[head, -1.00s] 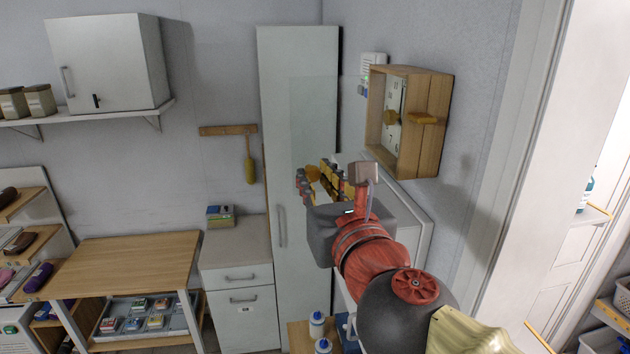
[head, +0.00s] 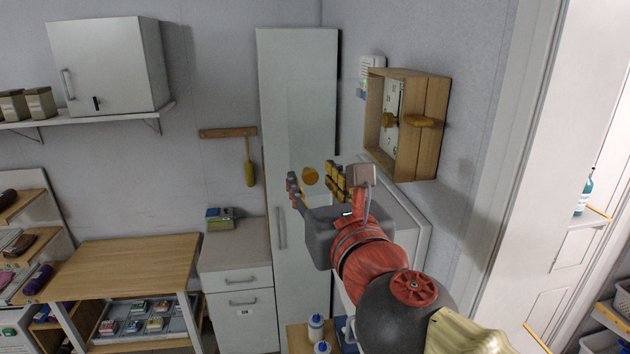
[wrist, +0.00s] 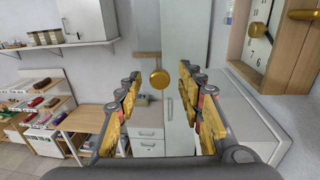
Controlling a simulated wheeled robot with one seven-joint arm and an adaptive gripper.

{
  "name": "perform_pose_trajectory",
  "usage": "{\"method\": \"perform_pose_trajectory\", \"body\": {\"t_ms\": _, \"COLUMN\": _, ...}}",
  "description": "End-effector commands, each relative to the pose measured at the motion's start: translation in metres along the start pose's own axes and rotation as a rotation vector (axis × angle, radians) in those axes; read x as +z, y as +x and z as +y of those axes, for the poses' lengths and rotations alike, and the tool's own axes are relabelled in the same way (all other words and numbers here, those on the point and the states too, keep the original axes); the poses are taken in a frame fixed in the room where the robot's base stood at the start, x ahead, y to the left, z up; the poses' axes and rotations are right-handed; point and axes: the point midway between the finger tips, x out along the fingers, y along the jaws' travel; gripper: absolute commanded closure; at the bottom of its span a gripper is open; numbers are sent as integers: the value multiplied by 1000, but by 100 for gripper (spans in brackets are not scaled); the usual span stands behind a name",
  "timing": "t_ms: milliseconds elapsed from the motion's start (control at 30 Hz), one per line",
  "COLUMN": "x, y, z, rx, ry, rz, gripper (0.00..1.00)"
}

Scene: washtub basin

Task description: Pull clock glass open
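The clock (head: 436,112) is a wooden box on the right wall, with a white face (head: 393,98); part of it shows at the upper right of the wrist view (wrist: 292,60). Its glass is clear and hard to make out; a faint pane seems to stand out to the left of the box. A round golden knob (head: 311,176) hangs in front of the tall cabinet, left of the clock. My gripper (head: 314,184) is open, its fingers spread on either side of the knob. In the wrist view the knob (wrist: 159,79) shows between the fingertips, touching neither.
A tall pale cabinet (head: 298,70) stands behind the gripper. A white appliance (head: 412,212) is below the clock. A low drawer cabinet (head: 238,285) and wooden table (head: 125,262) stand left. A doorway with shelves opens at far right.

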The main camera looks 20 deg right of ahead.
Motion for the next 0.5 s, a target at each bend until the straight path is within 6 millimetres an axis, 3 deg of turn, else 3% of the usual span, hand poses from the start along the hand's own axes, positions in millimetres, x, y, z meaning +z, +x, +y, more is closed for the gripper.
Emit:
{"method": "perform_pose_trajectory", "body": {"t_ms": 167, "x": 0, "y": -4, "z": 0, "rx": 1, "ry": 0, "rz": -1, "gripper": 62}}
{"method": "perform_pose_trajectory", "body": {"t_ms": 500, "x": 0, "y": -49, "z": 1, "rx": 6, "ry": 2, "rz": -2, "gripper": 62}}
